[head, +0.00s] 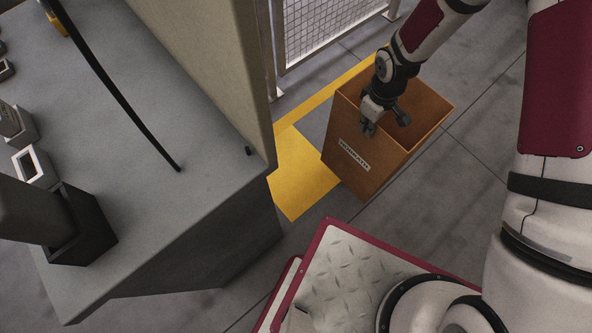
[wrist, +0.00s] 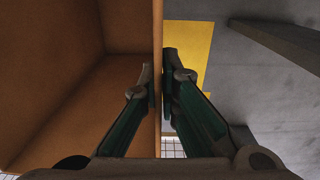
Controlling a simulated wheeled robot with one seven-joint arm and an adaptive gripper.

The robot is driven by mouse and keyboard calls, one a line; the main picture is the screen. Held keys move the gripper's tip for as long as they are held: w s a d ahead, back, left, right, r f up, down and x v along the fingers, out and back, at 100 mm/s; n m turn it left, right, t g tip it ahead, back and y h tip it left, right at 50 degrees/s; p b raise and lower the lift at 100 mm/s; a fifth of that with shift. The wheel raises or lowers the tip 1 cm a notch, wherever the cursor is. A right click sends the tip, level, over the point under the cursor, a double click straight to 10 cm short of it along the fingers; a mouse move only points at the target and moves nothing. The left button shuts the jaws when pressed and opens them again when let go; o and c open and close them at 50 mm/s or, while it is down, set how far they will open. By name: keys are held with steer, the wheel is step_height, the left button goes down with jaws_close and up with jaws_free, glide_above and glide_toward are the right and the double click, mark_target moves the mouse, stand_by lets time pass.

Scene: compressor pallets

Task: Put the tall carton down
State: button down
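The tall carton (head: 362,158) is a brown, open-topped box with a white printed label on its front, right of centre in the head view. My gripper (head: 369,130) is at its near rim, coming from above. In the wrist view, my gripper (wrist: 159,80) has one finger inside and one outside the carton wall (wrist: 158,100), both close against it, so it is shut on that wall. The carton stands roughly upright over or beside a yellow floor marking (head: 300,180). Its underside is hidden, and I cannot tell whether it touches the floor.
A grey workbench (head: 150,120) with a beige upright panel (head: 215,60) fills the left, with several small metal parts on it. A mesh fence (head: 325,25) stands behind. Grey floor (head: 475,150) is clear right of the carton. My base is below.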

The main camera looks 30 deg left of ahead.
steer(key=s+a+f+n+b, duration=0.3)
steer(key=a+f+n+b, duration=0.25)
steer(key=a, duration=0.35)
steer(key=s+a+f+n+b, duration=0.35)
steer(key=a+n, duration=0.25)
steer(key=a, duration=0.3)
steer(key=s+a+f+n+b, duration=0.2)
steer(key=a+f+n+b, duration=0.35)
steer(key=a, duration=0.35)
steer(key=w+d+f+b, duration=0.2)
steer(key=d, duration=0.5)
steer(key=w+d+f+b, duration=0.2)
steer(key=d+b, duration=0.1)
steer(key=d, duration=0.5)
steer(key=shift+w+f+n+b, duration=0.3)
steer(key=shift+w+f+n, duration=0.05)
steer(key=shift+f+n, duration=0.05)
steer(key=shift+f, duration=0.15)
steer(key=c, duration=1.9)
jaws_free()
steer(key=shift+o, duration=0.5)
